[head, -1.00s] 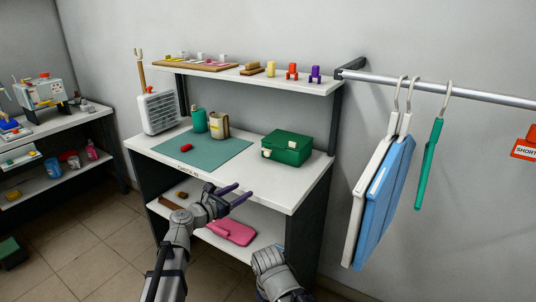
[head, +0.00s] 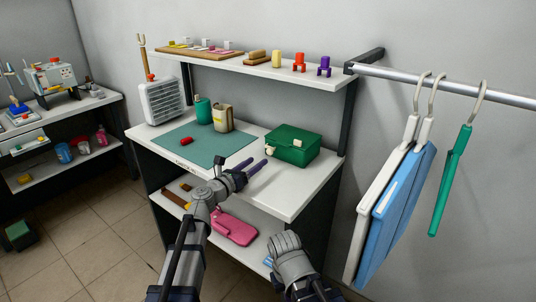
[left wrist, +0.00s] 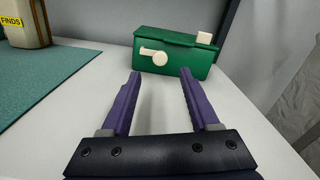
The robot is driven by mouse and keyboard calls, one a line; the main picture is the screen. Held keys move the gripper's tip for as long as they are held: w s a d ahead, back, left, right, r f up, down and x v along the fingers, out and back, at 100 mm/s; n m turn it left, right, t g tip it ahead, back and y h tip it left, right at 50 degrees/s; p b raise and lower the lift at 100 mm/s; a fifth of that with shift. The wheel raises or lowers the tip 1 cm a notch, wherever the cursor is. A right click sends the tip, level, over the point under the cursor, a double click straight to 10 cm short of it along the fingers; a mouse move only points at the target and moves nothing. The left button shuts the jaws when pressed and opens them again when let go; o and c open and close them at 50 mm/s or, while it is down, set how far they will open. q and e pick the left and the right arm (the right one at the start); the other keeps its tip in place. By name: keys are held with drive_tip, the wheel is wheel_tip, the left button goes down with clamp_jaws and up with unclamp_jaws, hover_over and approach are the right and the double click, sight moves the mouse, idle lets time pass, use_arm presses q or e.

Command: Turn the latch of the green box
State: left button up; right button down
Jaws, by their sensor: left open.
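The green box (head: 292,146) stands shut on the white tabletop, right of the teal mat. In the left wrist view the box (left wrist: 176,62) is straight ahead, with a cream latch (left wrist: 155,57) on its front face; the latch's lever points left from a round hub. A cream block sits at the top right of the box. My left gripper (head: 257,167) is open and empty, in front of the box and apart from it. In the left wrist view its purple fingers (left wrist: 160,78) spread below the latch. My right arm (head: 290,262) shows at the bottom; its fingertips cannot be made out.
A teal mat (head: 205,143) holds a red item (head: 186,141), a green cup (head: 203,110) and a beige container (head: 223,118). A shelf (head: 262,68) hangs above the table. The tabletop before the box is clear.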

sight(269, 153)
use_arm(q)
drive_tip(key=x, duration=0.7)
drive_tip(key=shift+d, duration=0.1)
drive_tip(key=shift+c, duration=0.3)
clamp_jaws()
